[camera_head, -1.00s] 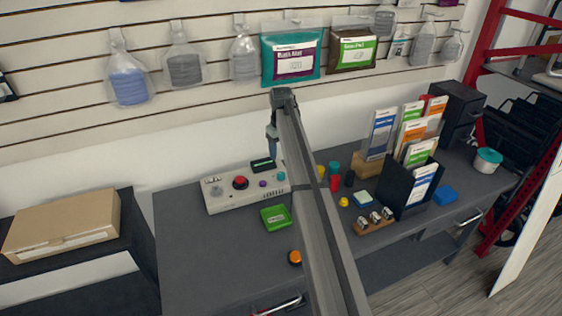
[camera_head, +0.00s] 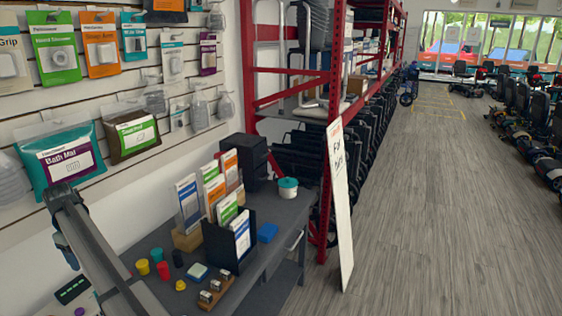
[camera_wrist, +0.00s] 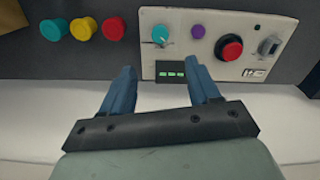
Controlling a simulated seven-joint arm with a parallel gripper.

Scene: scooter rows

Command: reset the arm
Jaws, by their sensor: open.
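My arm rises from the bottom left in the head view, in front of the slatted wall. My gripper (camera_wrist: 162,95) shows in the wrist view with its two blue fingers spread apart and nothing between them. Beyond the fingertips is a pale control box (camera_wrist: 222,20) with a red button, a teal knob, a purple button and a dark display with green marks. The fingers overlap the box's edge in the picture; I cannot tell any contact. In the head view the gripper end (camera_head: 66,250) is partly hidden by the arm.
Teal, yellow and red cylinders (camera_head: 163,271) stand on the dark bench (camera_head: 262,262). A white board (camera_head: 341,205) leans by a red rack (camera_head: 325,130).

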